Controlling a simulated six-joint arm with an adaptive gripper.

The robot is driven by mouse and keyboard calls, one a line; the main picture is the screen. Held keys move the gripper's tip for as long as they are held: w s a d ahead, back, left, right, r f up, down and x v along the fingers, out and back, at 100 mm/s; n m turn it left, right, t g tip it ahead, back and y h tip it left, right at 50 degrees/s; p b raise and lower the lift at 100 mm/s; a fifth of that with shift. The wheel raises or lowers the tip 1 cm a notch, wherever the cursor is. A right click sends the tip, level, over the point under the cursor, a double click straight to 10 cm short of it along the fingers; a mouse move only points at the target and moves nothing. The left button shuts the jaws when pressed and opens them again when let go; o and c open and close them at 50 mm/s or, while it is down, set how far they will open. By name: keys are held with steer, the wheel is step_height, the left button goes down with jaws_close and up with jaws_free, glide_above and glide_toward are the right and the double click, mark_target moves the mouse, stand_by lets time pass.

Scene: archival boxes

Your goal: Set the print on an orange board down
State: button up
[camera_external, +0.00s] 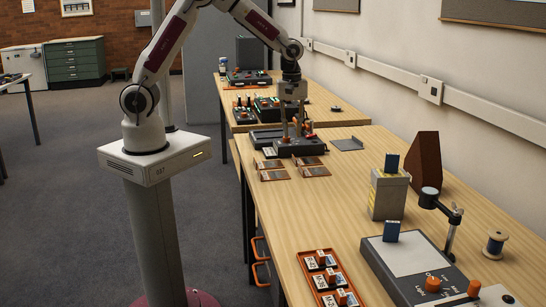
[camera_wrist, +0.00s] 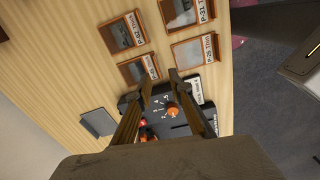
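Several prints on orange boards lie flat on the bench in two rows. The near-left print (camera_external: 273,175), near-right print (camera_external: 315,171), far-left print (camera_external: 269,164) and far-right print (camera_external: 307,160) each bear a pale label. In the wrist view, one print (camera_wrist: 136,69) lies just left of my fingertips, and another print (camera_wrist: 193,51) lies beyond them. My gripper (camera_external: 293,139) points down over a dark device, and its fingers (camera_wrist: 161,82) stand apart with no print visible between them. Whether the fingertips touch the device is unclear.
The dark device (camera_wrist: 180,123) has an orange knob and a white label. A grey plate (camera_external: 347,144) lies beside it. More equipment (camera_external: 249,78) stands farther back. Nearer are a grey box (camera_external: 388,195), a brown wedge (camera_external: 425,163) and an orange tray (camera_external: 306,257).

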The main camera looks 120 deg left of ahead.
steer(key=s+d+r+m+t, duration=0.1)
steer(key=s+d+r+m, duration=0.1)
steer(key=d+r+m, duration=0.6)
steer(key=s+d+r+m+t, duration=0.1)
steer(key=s+d+r+m, duration=0.1)
steer(key=d+r+m, duration=0.5)
steer(key=s+d+r+m+t, duration=0.3)
steer(key=s+d+m, duration=0.7)
steer(key=s+d, duration=0.3)
steer(key=shift+s+d+m, duration=0.25)
steer(key=shift+d+m, duration=0.05)
steer(key=shift+d, duration=1.2)
steer(key=c, duration=0.4)
